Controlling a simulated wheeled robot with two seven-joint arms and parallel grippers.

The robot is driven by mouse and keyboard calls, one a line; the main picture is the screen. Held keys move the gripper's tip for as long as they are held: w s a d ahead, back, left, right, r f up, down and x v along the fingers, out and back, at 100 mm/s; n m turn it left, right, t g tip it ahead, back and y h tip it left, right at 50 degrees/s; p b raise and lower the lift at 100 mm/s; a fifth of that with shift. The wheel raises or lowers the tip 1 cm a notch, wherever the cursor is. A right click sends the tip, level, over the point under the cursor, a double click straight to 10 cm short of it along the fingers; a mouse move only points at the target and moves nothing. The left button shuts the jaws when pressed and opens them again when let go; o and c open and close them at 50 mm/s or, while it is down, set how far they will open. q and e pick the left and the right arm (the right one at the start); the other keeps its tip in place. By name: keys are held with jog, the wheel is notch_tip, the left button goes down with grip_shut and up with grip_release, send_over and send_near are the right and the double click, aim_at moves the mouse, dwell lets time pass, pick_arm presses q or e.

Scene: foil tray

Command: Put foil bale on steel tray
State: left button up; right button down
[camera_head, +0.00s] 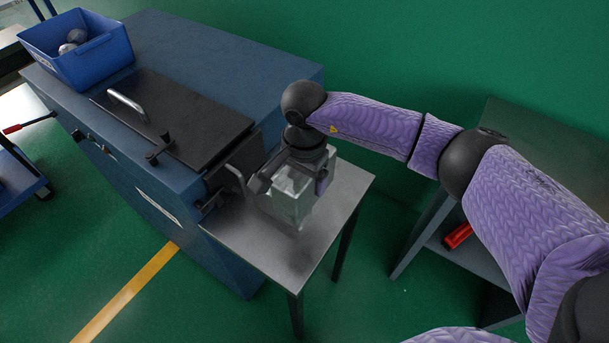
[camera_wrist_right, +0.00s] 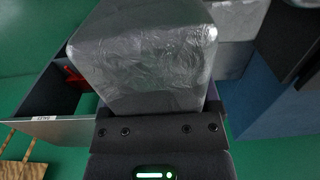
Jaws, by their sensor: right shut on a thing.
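The foil bale (camera_head: 291,197) is a silvery, crinkled block. My right gripper (camera_head: 296,168) is shut on it from above, beside the machine's side opening. The bale also fills the upper middle of the right wrist view (camera_wrist_right: 145,60), against the dark gripper body. The steel tray (camera_head: 325,220) is a flat grey metal top on legs, adjoining the machine's right end. The bale is over this top; I cannot tell whether its underside touches the metal. The gripper hides part of the bale. My left gripper is not in view.
The blue machine (camera_head: 250,70) has a black lid (camera_head: 175,115) and a handle. A blue bin (camera_head: 80,45) with silvery lumps stands on its far left. A dark bench (camera_head: 540,150) with a red object (camera_head: 458,236) stands at right. The tray's front part is bare.

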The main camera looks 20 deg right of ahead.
jog(key=shift+f+b, duration=0.35)
jog(key=shift+f, duration=0.15)
grip_release()
notch_tip(320, 180, up, 3)
jog(key=shift+f+p, duration=0.1)
jog(key=shift+p, duration=0.75)
notch_tip(320, 180, up, 11)
jog(key=shift+f+p, duration=0.2)
jog(key=shift+p, duration=0.2)
jog(key=shift+f, duration=0.1)
